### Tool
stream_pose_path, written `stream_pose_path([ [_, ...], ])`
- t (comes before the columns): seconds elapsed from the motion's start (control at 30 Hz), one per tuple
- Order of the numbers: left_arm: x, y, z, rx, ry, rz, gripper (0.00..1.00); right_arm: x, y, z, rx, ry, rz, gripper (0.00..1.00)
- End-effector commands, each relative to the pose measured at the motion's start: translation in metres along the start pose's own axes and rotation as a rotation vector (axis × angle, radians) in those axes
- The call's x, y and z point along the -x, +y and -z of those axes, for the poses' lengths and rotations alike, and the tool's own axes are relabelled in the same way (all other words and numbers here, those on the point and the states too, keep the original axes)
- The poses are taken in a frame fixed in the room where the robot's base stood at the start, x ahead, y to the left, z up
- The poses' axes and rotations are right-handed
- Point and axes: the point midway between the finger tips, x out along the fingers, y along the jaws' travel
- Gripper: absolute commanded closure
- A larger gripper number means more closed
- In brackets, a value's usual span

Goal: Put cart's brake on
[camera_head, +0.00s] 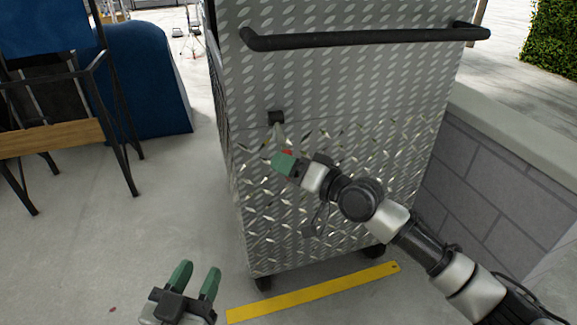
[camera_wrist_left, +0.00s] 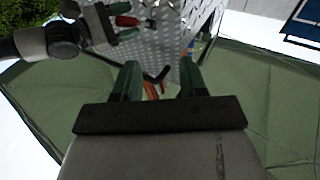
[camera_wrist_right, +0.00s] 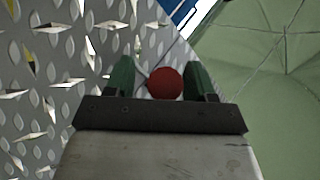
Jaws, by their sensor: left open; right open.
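The cart (camera_head: 345,90) is a tall box of diamond-plate metal with a black handle bar (camera_head: 365,37) across its top. A brake lever hangs from a small black bracket (camera_head: 276,117) on the face toward me and ends in a red knob (camera_head: 287,153). My right gripper (camera_head: 284,163) is open at the knob and partly hides it. In the right wrist view the red knob (camera_wrist_right: 165,83) shows between the open green fingers; I cannot tell whether they touch it. My left gripper (camera_head: 197,272) is open and empty, low in front of the cart's left side.
A yellow strip (camera_head: 315,292) lies on the floor before the cart's wheels. A grey block wall (camera_head: 480,180) stands close on the right. A chair (camera_head: 50,140) and a blue object (camera_head: 145,80) stand at the left. The floor between them and the cart is clear.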

Motion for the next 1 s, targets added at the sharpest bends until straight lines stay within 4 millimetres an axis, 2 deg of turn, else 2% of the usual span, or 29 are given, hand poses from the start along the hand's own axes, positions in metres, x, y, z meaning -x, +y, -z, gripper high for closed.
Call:
stream_pose_path([
  [0.17, 0.0, 0.0, 0.0, 0.0, -0.01, 0.0, 0.57, 0.009, 0.001, 0.001, -0.001, 0.001, -0.001, 0.45],
  [0.43, 0.003, -0.002, -0.013, -0.002, -0.107, 0.006, 0.57, 0.06, 0.001, 0.0, 0.002, -0.001, -0.003, 0.45],
  [0.6, 0.001, -0.001, -0.008, -0.001, -0.056, 0.003, 0.57, 0.09, 0.002, -0.001, 0.0, 0.0, -0.003, 0.45],
  [0.8, 0.0, 0.0, 0.001, 0.0, 0.009, -0.001, 0.57, 0.107, 0.0, -0.001, 0.0, 0.0, 0.0, 0.45],
  [1.0, 0.0, 0.0, 0.002, 0.001, 0.017, -0.001, 0.57, 0.108, 0.0, 0.0, 0.0, 0.0, 0.0, 0.45],
])
